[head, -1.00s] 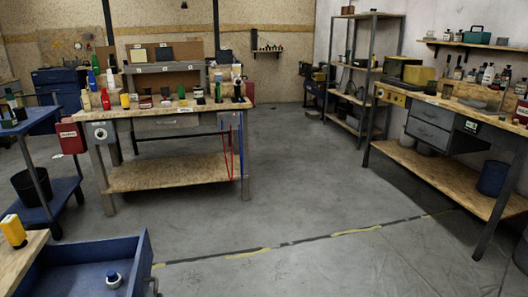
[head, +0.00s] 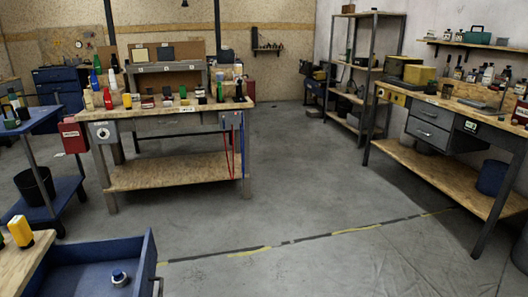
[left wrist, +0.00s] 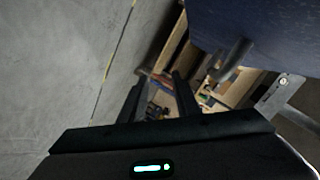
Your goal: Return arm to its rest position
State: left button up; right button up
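Neither of my grippers shows in the head view. In the left wrist view, my left gripper (left wrist: 160,95) has its two dark fingers apart, with background visible between them, so it is open and empty. Near it in that view are a blue panel (left wrist: 260,25) and a grey bar-like handle (left wrist: 232,60); the gripper is apart from them. In the head view, an open blue drawer (head: 75,281) sticks out at the lower left, with a small blue and white object (head: 119,279) lying in it. My right gripper is in no view.
A wooden bench with a yellow bottle (head: 20,231) is above the drawer. A blue cart (head: 40,194) stands at the left, and a cluttered workbench (head: 160,175) behind. Another workbench (head: 430,165) is at the right. The middle floor (head: 300,200) is clear.

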pick_arm(q)
jog(key=s+d+f+n+g+h+p, duration=0.1)
jog(key=s+d+f+g+h+p, duration=0.1)
jog(key=s+f, duration=0.6)
jog(key=s+d+f+n+g+h+p, duration=0.2)
jog(key=s+f, duration=0.6)
jog(key=s, duration=0.8)
jog(key=s+d+f+n+g+h+p, duration=0.1)
jog(key=s+d+f+n+g+p, duration=0.1)
jog(key=s+f, duration=0.7)
jog(key=s+d+g+p, duration=0.1)
jog(key=s+g+p, duration=0.1)
jog(key=s, duration=0.1)
jog(key=shift+h+p, duration=0.4)
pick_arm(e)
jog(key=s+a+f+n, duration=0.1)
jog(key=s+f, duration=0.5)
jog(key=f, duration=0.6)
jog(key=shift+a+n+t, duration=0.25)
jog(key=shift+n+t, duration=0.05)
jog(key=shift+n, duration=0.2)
pick_arm(q)
jog(key=shift+r, duration=0.1)
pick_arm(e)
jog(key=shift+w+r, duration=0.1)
